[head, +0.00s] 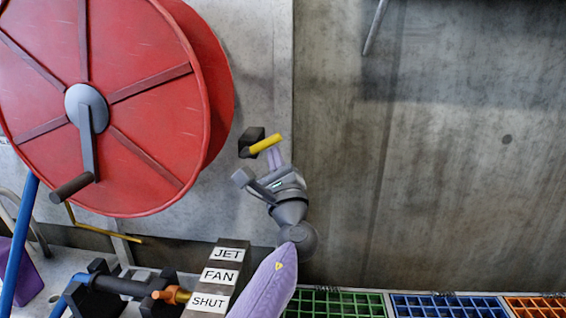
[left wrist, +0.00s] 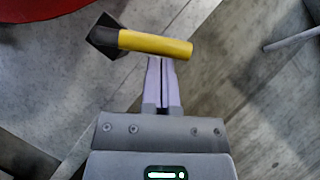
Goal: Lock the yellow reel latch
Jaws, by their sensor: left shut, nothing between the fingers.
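The yellow reel latch (head: 266,143) is a short yellow bar on a black block (head: 250,141), just right of the red reel (head: 105,100). In the left wrist view the yellow bar (left wrist: 157,44) lies nearly level, with the black block at its left end. My left gripper (head: 273,157) is shut and empty. Its fingertips (left wrist: 162,62) are right at the lower edge of the yellow bar; I cannot tell whether they touch it. My right gripper is in neither view.
A crank handle (head: 72,187) sticks out from the reel hub. A post with JET, FAN and SHUT labels (head: 217,277) stands below, near my arm. Green (head: 333,303), blue and orange grates line the bottom right. The concrete wall (head: 450,180) on the right is mostly bare.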

